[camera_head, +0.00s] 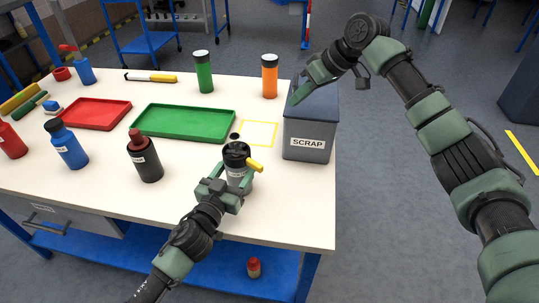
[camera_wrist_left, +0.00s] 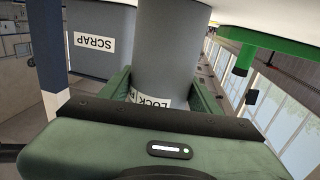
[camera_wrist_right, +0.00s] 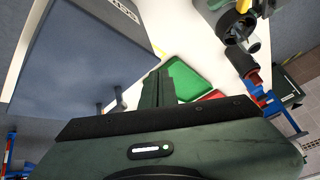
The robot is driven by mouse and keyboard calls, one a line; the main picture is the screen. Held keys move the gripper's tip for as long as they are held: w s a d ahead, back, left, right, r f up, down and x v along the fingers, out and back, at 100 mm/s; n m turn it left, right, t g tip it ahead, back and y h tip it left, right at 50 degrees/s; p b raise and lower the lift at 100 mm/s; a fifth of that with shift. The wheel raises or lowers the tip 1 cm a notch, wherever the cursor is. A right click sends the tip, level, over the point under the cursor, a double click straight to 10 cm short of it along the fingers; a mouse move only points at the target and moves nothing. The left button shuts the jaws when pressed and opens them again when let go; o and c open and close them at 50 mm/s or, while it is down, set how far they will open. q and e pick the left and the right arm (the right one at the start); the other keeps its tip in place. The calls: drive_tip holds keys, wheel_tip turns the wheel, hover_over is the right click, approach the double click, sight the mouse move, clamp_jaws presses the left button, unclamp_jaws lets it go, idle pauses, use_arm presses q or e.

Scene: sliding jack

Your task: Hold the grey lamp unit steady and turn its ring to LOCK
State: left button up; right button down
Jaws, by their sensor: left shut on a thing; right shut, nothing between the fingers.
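The grey lamp unit (camera_head: 237,180) stands upright at the table's front edge, with a black ring (camera_head: 236,152) on top and a yellow lever (camera_head: 255,165) sticking out to the right. My left gripper (camera_head: 226,184) is shut around its body; in the left wrist view the grey body (camera_wrist_left: 172,50) rises between the fingers, and a label reading LOCK is partly hidden. My right gripper (camera_head: 297,96) is shut and empty, beside the upper left of the SCRAP bin, apart from the lamp unit. The right wrist view shows its closed fingers (camera_wrist_right: 158,88) and the lamp's black top (camera_wrist_right: 238,25).
The grey SCRAP bin (camera_head: 308,128) stands at the table's right edge, between my right arm and the front. A green tray (camera_head: 184,136), red tray (camera_head: 97,128), black bottle (camera_head: 146,160) and orange bottle (camera_head: 269,77) stand around.

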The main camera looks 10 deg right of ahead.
sight(244, 159)
drive_tip(key=s+n+g+y, duration=0.2)
drive_tip(key=s+g, duration=0.2)
drive_tip(key=s, duration=0.4)
drive_tip(key=s+a+f, duration=0.3)
drive_tip(key=a+f, duration=0.5)
drive_tip(key=a, duration=0.1)
drive_tip(key=shift+s+f, duration=0.2)
drive_tip(key=shift+f, duration=0.1)
